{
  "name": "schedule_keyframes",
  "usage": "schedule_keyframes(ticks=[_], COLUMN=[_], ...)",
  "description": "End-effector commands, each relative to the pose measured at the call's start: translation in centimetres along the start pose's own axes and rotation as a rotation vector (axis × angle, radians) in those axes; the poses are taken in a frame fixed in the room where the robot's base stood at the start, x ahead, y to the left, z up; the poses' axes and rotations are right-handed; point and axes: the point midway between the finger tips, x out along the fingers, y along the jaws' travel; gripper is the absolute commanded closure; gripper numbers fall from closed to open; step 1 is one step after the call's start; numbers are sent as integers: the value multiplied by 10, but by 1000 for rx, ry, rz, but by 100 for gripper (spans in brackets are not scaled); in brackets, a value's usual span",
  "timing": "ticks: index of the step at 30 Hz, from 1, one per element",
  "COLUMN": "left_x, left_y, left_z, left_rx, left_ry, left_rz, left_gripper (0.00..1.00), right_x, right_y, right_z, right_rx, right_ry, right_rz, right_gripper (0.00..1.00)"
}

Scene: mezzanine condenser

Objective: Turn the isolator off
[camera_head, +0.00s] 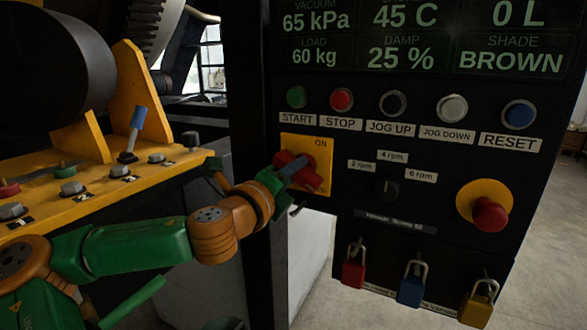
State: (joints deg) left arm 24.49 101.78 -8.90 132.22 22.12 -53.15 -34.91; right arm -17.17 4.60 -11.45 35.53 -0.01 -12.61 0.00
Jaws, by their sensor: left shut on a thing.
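The isolator is a red rotary handle (312,178) on a yellow square plate (321,149) at the left of the black control panel. The word ON shows at the plate's upper right. The handle lies at a slant, from upper left to lower right. My left gripper (290,168), on the green and orange arm, is at the handle and shut on it. The gripper hides part of the handle and the lower left of the plate. My right gripper is not in view.
Push buttons, including green START (296,97) and red STOP (341,99), sit above the isolator. A speed selector (386,189) and red emergency button (490,214) are to its right. Red (353,274), blue (410,290) and yellow (477,311) padlocks hang below. A yellow lever console (150,183) stands left.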

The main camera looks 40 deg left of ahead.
Motion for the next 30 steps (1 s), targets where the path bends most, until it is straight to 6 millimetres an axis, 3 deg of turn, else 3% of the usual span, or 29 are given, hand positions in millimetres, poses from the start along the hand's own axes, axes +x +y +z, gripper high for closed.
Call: schedule_keyframes(ticks=[13, 30], left_x=[0, 0], left_y=[-3, -3], left_z=[2, 2], left_rx=[242, 291], left_ry=[-4, -6], left_rz=[-4, -4], left_gripper=[100, 100], right_x=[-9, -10], right_y=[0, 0], right_z=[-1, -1], right_rx=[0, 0], right_ry=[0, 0], right_rz=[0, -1], right_gripper=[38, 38])
